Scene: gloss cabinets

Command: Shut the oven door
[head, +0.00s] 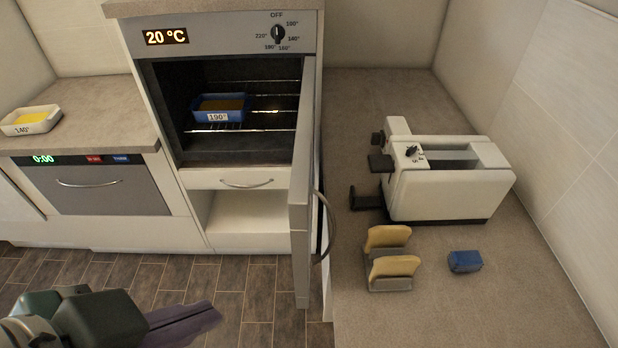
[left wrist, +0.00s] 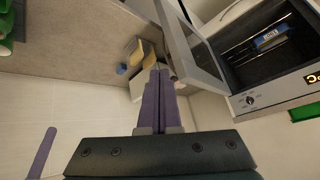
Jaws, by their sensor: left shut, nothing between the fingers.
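The grey oven (head: 228,42) stands at the upper middle in the head view with its dark inside exposed. Its door (head: 302,200) is hinged at the right side and stands wide open, seen nearly edge-on. A curved handle (head: 326,228) is on the door's right face. The door (left wrist: 192,45) and oven cavity (left wrist: 262,45) also show in the left wrist view. My left gripper (head: 215,316) is low at the left in the head view, apart from the door, with its fingers (left wrist: 157,80) closed and empty. A purple strip at the left wrist view's left edge may be my right gripper.
A blue dish (head: 218,117) labelled 190° sits on the oven rack. The right counter, beside the open door, holds a toaster (head: 440,200), bread slices in a holder (head: 390,284) and a blue block (head: 465,261). The floor (head: 245,275) left of the door is clear.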

